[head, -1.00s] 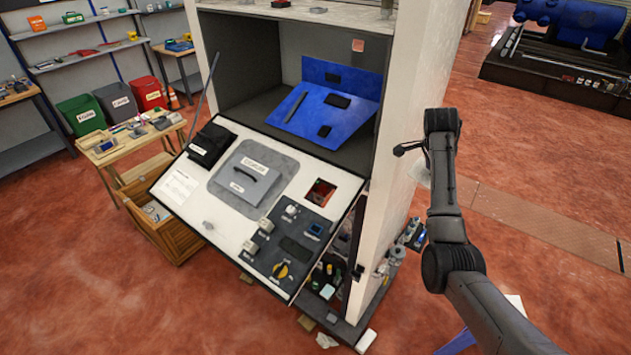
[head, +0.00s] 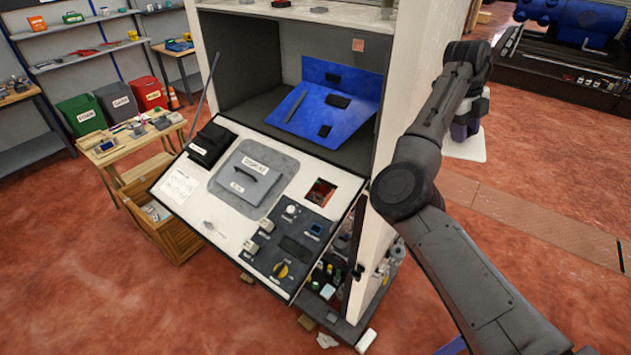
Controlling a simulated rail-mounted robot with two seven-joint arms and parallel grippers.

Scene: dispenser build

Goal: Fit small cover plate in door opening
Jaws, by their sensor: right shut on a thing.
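The door (head: 200,205) is a large white panel on the cabinet front, tilted outward. A small square opening (head: 320,192) with a dark and reddish inside shows near its right edge. My right arm reaches up from the lower right. My right gripper (head: 466,128) is right of the cabinet, mostly behind my own arm, so its fingers are hard to see. It is shut on a white flat plate (head: 468,150), which looks like the small cover plate, held apart from the door. My left gripper is out of view.
A grey display cover (head: 244,172) and a dark control panel (head: 285,245) with knobs are on the door. A blue panel (head: 345,120) lies inside the cabinet. The cabinet's white side wall (head: 408,85) stands between the plate and the opening.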

